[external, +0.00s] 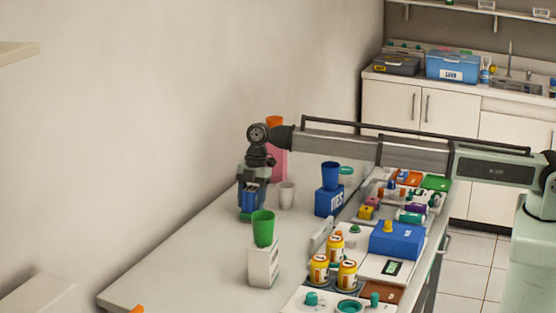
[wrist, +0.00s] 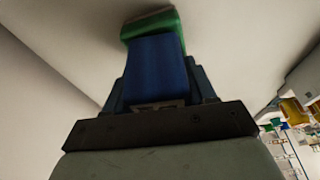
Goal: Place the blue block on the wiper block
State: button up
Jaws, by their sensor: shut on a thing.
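My gripper (external: 250,203) points down over the back left of the long white table, left of the white cup. It is shut on a blue block (external: 249,201), which also fills the space between the fingers in the wrist view (wrist: 158,70). A green piece (wrist: 151,23) shows at the block's far end; I cannot tell whether it is part of it. The wiper block is apparently the blue box lettered like "WIPES" (external: 328,203), to the right of my gripper. A blue cup (external: 331,175) stands on that box.
A green cup (external: 263,229) on a white box (external: 264,263) stands in front of my gripper. Trays and yellow cans (external: 336,246) crowd the right side. The table's front left is mostly clear.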

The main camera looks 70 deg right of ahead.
jog(key=o, duration=1.1)
jog(key=shift+f, duration=0.15)
jog(key=v, duration=1.2)
